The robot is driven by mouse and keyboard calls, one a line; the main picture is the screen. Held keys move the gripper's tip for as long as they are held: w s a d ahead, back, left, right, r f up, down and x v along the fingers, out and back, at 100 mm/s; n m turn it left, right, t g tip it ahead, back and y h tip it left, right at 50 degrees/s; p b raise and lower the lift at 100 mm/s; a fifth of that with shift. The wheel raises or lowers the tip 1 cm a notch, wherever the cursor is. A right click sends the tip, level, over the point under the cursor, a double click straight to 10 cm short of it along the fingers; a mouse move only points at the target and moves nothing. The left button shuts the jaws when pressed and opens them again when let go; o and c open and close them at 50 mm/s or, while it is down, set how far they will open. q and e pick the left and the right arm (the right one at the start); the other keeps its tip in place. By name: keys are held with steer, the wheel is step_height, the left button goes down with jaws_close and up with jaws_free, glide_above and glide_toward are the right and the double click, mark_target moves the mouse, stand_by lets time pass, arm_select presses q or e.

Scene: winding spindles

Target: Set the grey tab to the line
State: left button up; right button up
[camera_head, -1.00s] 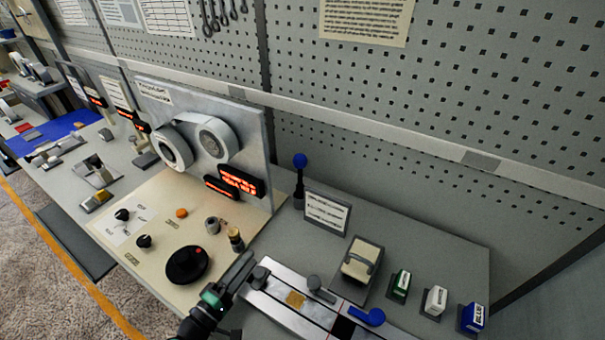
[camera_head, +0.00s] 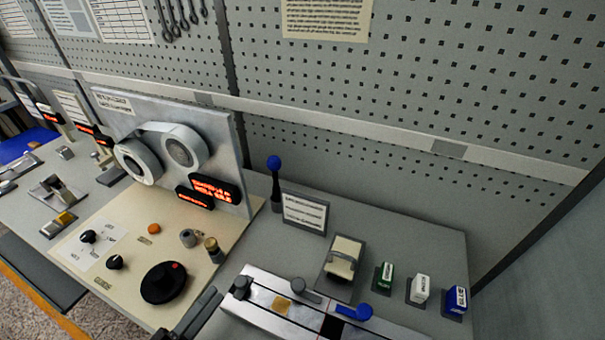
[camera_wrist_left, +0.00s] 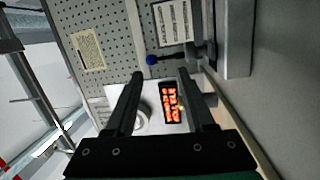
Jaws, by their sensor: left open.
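A pale metal rail (camera_head: 260,318) lies at the bottom of the head view and runs out of the frame. A grey rounded tab (camera_head: 304,290) sits on its far edge, left of a blue tab (camera_head: 354,312). A yellowish square (camera_head: 282,303) and a dark square (camera_head: 333,325) mark the rail; a thin reddish line shows faintly beside the dark one. My left gripper (camera_head: 207,305) is open and empty, left of the rail's end and apart from the tab. In the left wrist view its fingers (camera_wrist_left: 160,78) point toward a red-lit display. My right gripper is not in view.
A black dial (camera_head: 164,283) and small knobs stand on the cream panel left of my gripper. A blue-topped lever (camera_head: 274,163), a sign (camera_head: 304,213), a clamp-like block (camera_head: 342,266) and green, white and blue blocks (camera_head: 456,300) stand behind the rail.

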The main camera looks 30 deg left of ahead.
arm_select(q)
steer(key=w+d+r+m+h, duration=0.3)
steer(key=w+d+r+m, duration=0.1)
steer(key=r, duration=0.6)
steer(key=w+d+r+m+h+p, duration=0.1)
steer(key=w+d+r+m+h, duration=0.3)
steer(key=r, duration=0.7)
steer(key=w+d+r+m+t+h, duration=0.1)
steer(key=w+d+r+m+h, duration=0.3)
steer(key=d+r+m, duration=0.3)
steer(key=shift+d+r+m, duration=0.25)
steer(key=shift+r+m, duration=1.25)
steer(key=shift+r, duration=0.5)
